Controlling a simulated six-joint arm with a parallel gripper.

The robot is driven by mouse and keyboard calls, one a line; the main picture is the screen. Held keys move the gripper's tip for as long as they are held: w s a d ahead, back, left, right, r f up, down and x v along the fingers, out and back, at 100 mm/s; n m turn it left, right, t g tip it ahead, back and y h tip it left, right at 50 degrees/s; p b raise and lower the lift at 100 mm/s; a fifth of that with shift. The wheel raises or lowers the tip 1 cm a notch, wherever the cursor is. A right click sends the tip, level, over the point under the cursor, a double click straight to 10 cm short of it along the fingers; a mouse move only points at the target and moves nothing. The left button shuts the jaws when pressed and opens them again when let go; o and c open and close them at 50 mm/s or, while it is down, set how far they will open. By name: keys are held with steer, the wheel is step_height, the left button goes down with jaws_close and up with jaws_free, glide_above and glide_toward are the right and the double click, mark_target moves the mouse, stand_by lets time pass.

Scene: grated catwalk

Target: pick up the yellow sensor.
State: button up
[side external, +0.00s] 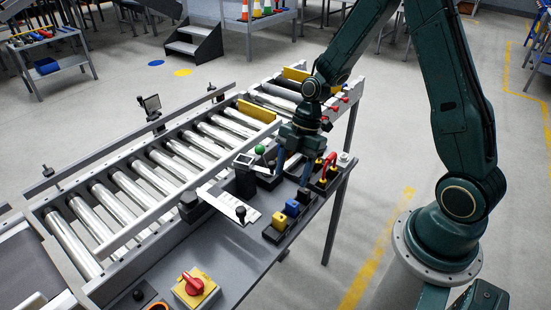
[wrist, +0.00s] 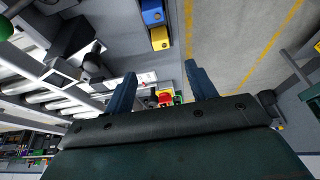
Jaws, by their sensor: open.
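A yellow block-shaped sensor (side external: 279,220) sits at the near end of a dark rack on the grey bench in the side view. The wrist view shows one yellow block (wrist: 160,38) and a blue block (wrist: 152,12) at the top; I cannot tell which yellow block this is. My gripper (side external: 294,168) is open above the bench, beyond the rack. Its two blue fingers (wrist: 160,70) are apart, with no sensor between them.
A roller conveyor (side external: 170,165) runs along the bench's left. A green ball-topped lever (side external: 260,150) and a dark box device (side external: 244,180) stand left of my gripper. A red knob on a yellow box (side external: 194,284) is in front.

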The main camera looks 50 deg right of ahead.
mark_target(280, 216)
steer(key=shift+x, duration=4.3)
steer(key=shift+f, duration=0.1)
steer(key=shift+x, duration=2.5)
steer(key=shift+s+a, duration=0.1)
steer(key=c, duration=1.1)
